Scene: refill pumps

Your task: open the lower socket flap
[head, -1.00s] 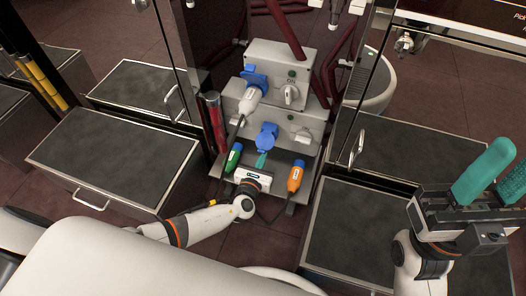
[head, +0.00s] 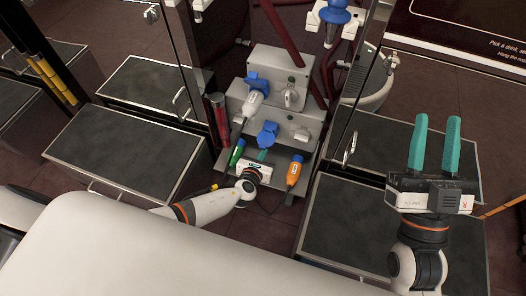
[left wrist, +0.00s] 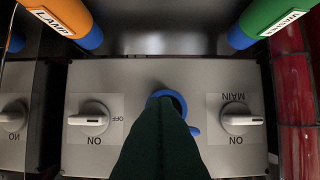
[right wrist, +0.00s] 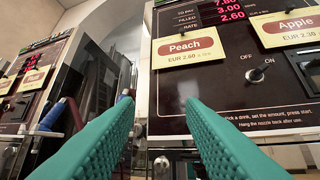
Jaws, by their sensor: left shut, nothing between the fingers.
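The lower socket box (head: 290,124) stands below and in front of the upper one. Its blue socket flap (head: 267,131) shows on the front; I cannot tell whether it is closed. My left gripper (head: 263,156) is shut and empty just below the flap, fingertips pointing at it. In the left wrist view, the dark green fingers (left wrist: 164,118) overlap the blue socket (left wrist: 180,98), showing only part of its rim and a tab at the right; contact is unclear. My right gripper (head: 436,145) is open and empty at the right, fingers pointing up; its fingers (right wrist: 170,130) are wide apart.
A white plug (head: 253,102) sits at the upper blue socket. A green plug (head: 237,152) and an orange plug (head: 294,171) flank my left gripper. Knobs (left wrist: 91,118) (left wrist: 240,118) lie on both sides of the fingers. A red cylinder (head: 219,118) stands left of the boxes.

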